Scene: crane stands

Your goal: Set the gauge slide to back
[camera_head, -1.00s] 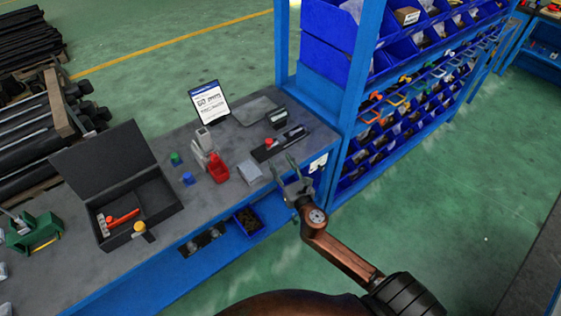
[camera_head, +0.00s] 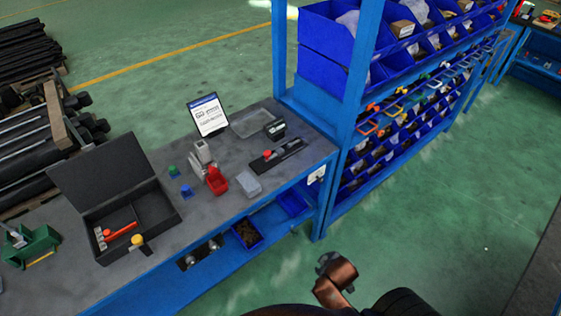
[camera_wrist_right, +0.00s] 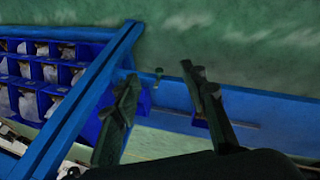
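The gauge slide is a dark rail (camera_head: 288,150) lying on the grey bench near its right end. Its red knob (camera_head: 267,154) sits toward the rail's left, nearer end. A small dark box with a light face (camera_head: 275,130) stands just behind the rail. My right gripper (camera_head: 325,262) is low in the head view, off the front of the bench and well apart from the slide. In the right wrist view its two fingers (camera_wrist_right: 163,80) are spread with nothing between them. The slide cannot be made out there. My left gripper is not in view.
A sign (camera_head: 208,115) and a flat grey tray (camera_head: 251,122) are behind. A blue rack post (camera_head: 347,130) rises at the right.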

